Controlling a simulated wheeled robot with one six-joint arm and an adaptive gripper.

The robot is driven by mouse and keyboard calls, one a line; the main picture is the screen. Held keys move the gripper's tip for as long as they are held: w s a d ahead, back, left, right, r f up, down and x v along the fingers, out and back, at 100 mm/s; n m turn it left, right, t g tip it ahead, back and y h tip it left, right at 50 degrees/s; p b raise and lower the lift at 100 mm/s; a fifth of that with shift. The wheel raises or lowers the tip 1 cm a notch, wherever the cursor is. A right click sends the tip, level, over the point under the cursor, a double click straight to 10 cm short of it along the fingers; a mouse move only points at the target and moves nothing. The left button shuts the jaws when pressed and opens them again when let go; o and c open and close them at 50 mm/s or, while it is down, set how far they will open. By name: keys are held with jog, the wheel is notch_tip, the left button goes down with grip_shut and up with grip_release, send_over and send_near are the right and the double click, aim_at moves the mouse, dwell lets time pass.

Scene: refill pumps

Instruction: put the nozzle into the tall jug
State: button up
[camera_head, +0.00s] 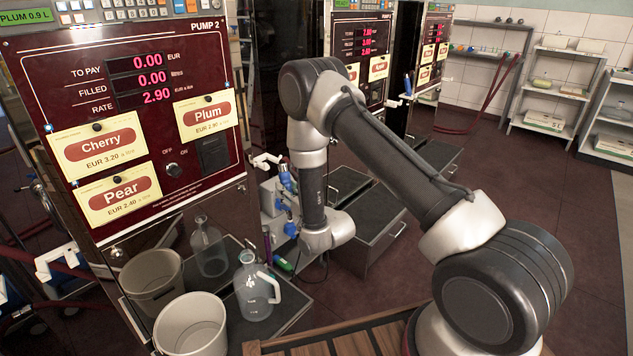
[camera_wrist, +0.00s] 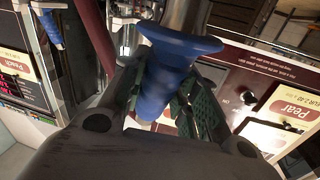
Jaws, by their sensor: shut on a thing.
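In the wrist view my gripper (camera_wrist: 168,95) is shut on a blue nozzle (camera_wrist: 178,48), with a finger on each side of it. A metal tube joins the nozzle's flared collar at the top of that view. In the head view the end of my arm is beside pump 2, and my fingers are hard to make out there. A clear glass jug with a white handle (camera_head: 257,292) stands upright on the tray below pump 2, left of and nearer than my wrist. A second clear vessel with a narrow neck (camera_head: 208,249) stands behind it. The nozzle is apart from both.
A grey bucket (camera_head: 152,282) and a white bucket (camera_head: 191,326) stand left of the glass jug. Pump 2 (camera_head: 130,110) rises behind them. More pumps (camera_head: 362,60) and low steps (camera_head: 372,240) stand farther right. Shelves (camera_head: 553,95) line the back wall, with open floor before them.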

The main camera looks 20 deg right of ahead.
jog(key=s+a+f+n+g+y, duration=0.1)
jog(key=a+f+n+g+y, duration=0.15)
jog(key=a, duration=0.55)
jog(key=a+f+n+g+y, duration=0.2)
jog(key=a+y, duration=0.2)
jog(key=a, duration=0.4)
jog(key=shift+h, duration=0.25)
jog(key=shift+a+f, duration=0.2)
jog(key=shift+f, duration=1)
jog(key=shift+a+f, duration=0.15)
jog(key=shift+f, duration=1.05)
notch_tip(320, 180, down, 8)
jog(key=o, duration=1.2)
jog(key=shift+r, duration=0.15)
jog(key=shift+s+d, duration=0.1)
jog(key=shift+s, duration=0.05)
